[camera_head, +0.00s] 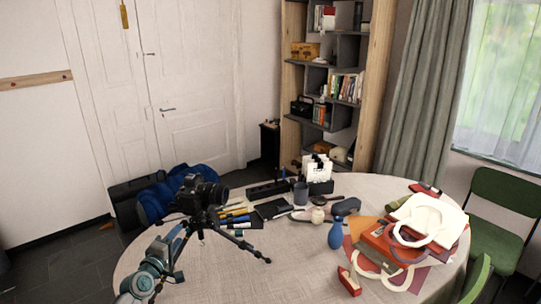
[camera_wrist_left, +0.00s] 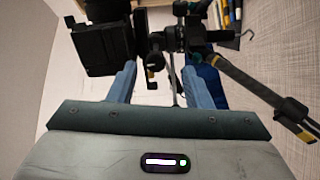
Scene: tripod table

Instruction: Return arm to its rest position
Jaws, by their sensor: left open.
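My left gripper (camera_head: 181,232) comes up from the bottom left in the head view, just below and left of the black camera (camera_head: 202,192) on its small tripod (camera_head: 238,240). In the left wrist view its two blue-grey fingers (camera_wrist_left: 160,76) are spread apart. The camera (camera_wrist_left: 105,40) and the tripod (camera_wrist_left: 258,88) show just past the fingertips. A thin part of the tripod appears between the fingers; I cannot tell whether anything touches. The tripod stands on the round table (camera_head: 225,285) with its legs splayed. My right gripper is out of view.
Pens, a cup (camera_head: 300,192) and a white holder (camera_head: 318,172) stand behind the tripod. The front middle of the table is clear. A green chair (camera_head: 500,210) stands right.

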